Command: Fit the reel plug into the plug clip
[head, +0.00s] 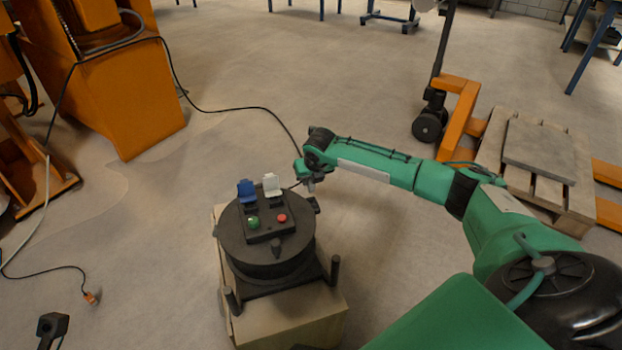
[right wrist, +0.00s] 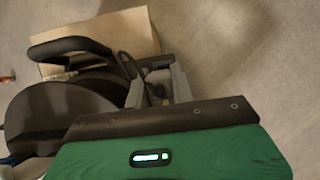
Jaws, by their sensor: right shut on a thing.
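My right gripper (head: 309,186) is at the right rear edge of the black cable reel (head: 240,262). In the right wrist view, its grey fingers (right wrist: 158,85) are close together on a small dark thing with a black cable running to it, which I take for the reel plug; the fingers hide most of it. A small black part (head: 315,205) sticks out at the reel's rim just below the gripper; it may be the plug clip, but I cannot tell whether the plug touches it. My left gripper is not in view.
The reel stands on a cardboard box (head: 285,325), with blue (head: 246,189) and white (head: 271,183) covers on top. A black cable (head: 235,109) runs from the orange machine (head: 125,105) toward my gripper. A pallet (head: 540,170) stands right. The floor behind the reel is mostly clear.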

